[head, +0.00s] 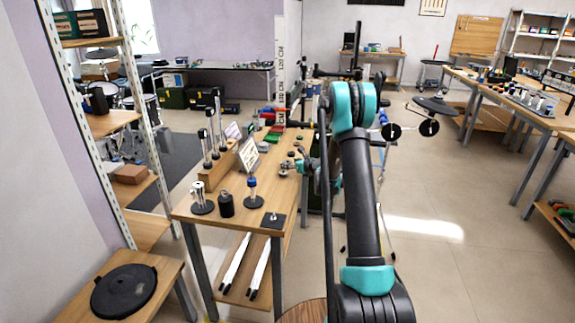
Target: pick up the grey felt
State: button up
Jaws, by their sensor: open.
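A dark grey flat square (266,222) lies at the near right corner of the long wooden table (225,221), with a small upright piece on it. I cannot tell for sure whether this square is the grey felt. My gripper (287,169) is small in the head view, over or beside the right edge of the table, farther back than the square. It is open, with small dark round things close to its tips. I cannot tell whether it touches any of them. My arm hides part of the table's right side.
On the table stand a black cylinder (226,205), a blue-topped post (252,192), a metal piece on a round base (202,207) and a wooden block with upright rods (219,160). A shelf rack (108,124) stands left. Open floor (440,200) lies right.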

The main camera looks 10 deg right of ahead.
jog(key=shift+c, duration=0.5)
jog(key=c, duration=0.7)
